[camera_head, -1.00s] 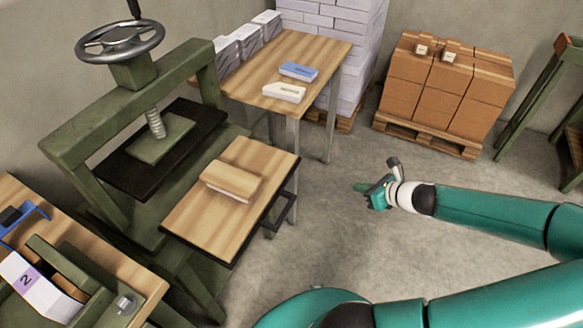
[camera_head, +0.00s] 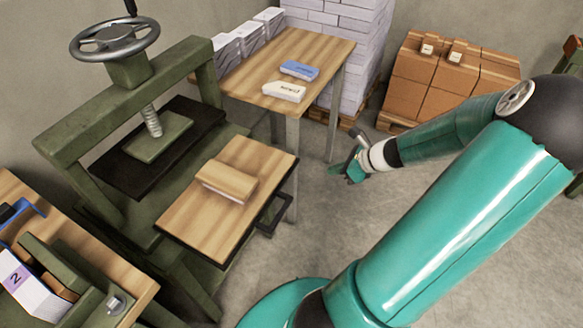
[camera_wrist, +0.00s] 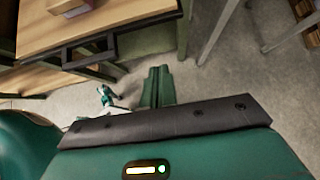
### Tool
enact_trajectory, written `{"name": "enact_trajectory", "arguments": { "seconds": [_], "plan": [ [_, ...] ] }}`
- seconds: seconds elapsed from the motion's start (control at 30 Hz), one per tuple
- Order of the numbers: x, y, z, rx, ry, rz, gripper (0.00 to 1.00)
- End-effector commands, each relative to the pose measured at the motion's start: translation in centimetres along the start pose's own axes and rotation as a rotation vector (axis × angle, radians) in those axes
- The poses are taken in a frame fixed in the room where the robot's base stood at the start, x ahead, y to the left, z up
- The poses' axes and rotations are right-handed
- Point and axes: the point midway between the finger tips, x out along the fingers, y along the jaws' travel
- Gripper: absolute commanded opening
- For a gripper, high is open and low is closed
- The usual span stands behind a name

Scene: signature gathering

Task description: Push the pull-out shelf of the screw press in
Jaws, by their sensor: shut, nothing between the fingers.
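The green screw press (camera_head: 120,125) with its grey handwheel stands at the left in the head view. Its wooden pull-out shelf (camera_head: 222,222) sticks out to the right, with a black handle (camera_head: 275,214) on its right edge. A wooden block or bundle (camera_head: 226,181) lies on the shelf. The shelf (camera_wrist: 140,14) and its handle (camera_wrist: 88,52) also show in the wrist view at upper left. My gripper (camera_head: 338,176) is to the right of the shelf, apart from the handle. In the wrist view its fingers (camera_wrist: 158,75) are together and empty.
A wooden table (camera_head: 310,52) with a blue pack and a white pack stands behind the shelf. A stack of boxes (camera_head: 440,75) on a pallet is at the back right. A workbench (camera_head: 115,262) is at the lower left. Bare floor lies between shelf and gripper.

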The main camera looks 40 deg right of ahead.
Motion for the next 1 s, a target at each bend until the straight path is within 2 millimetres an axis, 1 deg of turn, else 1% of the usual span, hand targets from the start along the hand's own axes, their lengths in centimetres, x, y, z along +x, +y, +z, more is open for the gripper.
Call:
{"name": "enact_trajectory", "arguments": {
  "seconds": [0.17,0.27,0.33,0.47,0.87,1.0],
  "plan": [
    [-0.5,-0.2,0.0,-0.003,0.003,-0.006,0.00],
    [0.0,-0.2,-0.2,0.000,0.002,-0.007,0.00],
    [0.7,-0.2,-0.2,0.002,0.001,-0.007,0.00],
    [2.7,-0.3,-0.2,0.004,-0.001,-0.006,0.00],
    [9.5,-0.4,-0.1,0.001,0.000,-0.005,0.00],
    [11.2,-0.4,1.6,-0.003,0.002,-0.006,0.00]
  ]
}}
